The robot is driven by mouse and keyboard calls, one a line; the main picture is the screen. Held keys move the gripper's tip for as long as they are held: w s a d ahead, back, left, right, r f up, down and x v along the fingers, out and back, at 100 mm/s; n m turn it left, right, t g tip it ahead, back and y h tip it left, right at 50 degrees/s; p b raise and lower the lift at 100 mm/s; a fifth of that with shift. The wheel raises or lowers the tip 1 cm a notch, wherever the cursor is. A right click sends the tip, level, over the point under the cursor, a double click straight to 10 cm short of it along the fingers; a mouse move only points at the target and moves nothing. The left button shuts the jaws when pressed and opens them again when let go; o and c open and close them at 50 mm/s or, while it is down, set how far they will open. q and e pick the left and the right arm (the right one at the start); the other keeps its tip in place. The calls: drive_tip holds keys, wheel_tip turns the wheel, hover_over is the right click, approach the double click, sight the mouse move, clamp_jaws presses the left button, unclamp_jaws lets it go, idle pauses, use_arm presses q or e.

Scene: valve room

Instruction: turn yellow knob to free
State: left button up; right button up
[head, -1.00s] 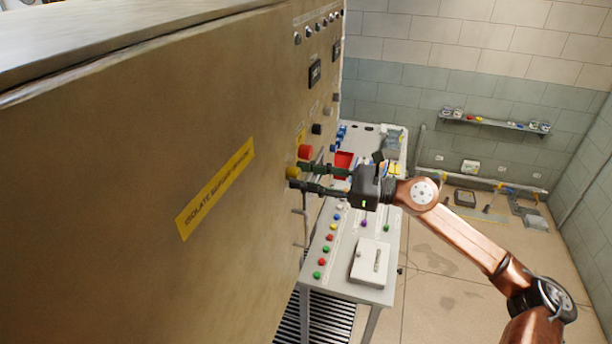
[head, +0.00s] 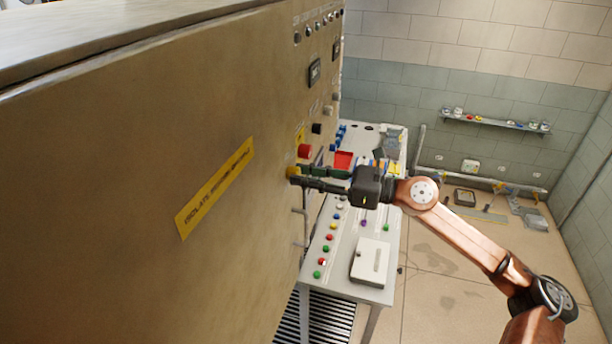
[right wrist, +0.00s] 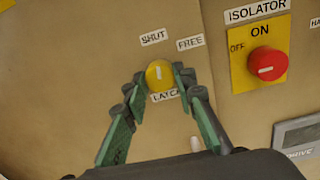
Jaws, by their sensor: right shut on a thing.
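The yellow knob (right wrist: 160,75) is on the tan cabinet panel in the right wrist view, and its edge shows in the head view (head: 291,172). A pale line on the knob points roughly up, between the SHUT label (right wrist: 153,37) at upper left and the FREE label (right wrist: 190,43) at upper right. A label below it is partly covered. My right gripper (right wrist: 159,84) is shut on the knob, one finger on each side; in the head view it reaches the panel from the right (head: 297,176). My left gripper is not in view.
A red isolator knob (right wrist: 267,63) on a yellow plate sits right of the yellow knob; it shows in the head view (head: 305,151). A grey display (right wrist: 298,133) is below it. Hooked handles (head: 305,225) stick out under the gripper. A bench (head: 345,285) with coloured buttons stands behind.

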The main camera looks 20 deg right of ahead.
drive_tip(key=m+p, duration=0.6)
drive_tip(key=m, duration=1)
idle(0.6)
drive_tip(key=o, duration=1.2)
drive_tip(key=shift+c, duration=0.2)
drive_tip(key=v, duration=1.2)
drive_tip(key=shift+s+f, duration=0.15)
drive_tip(key=shift+f, duration=0.1)
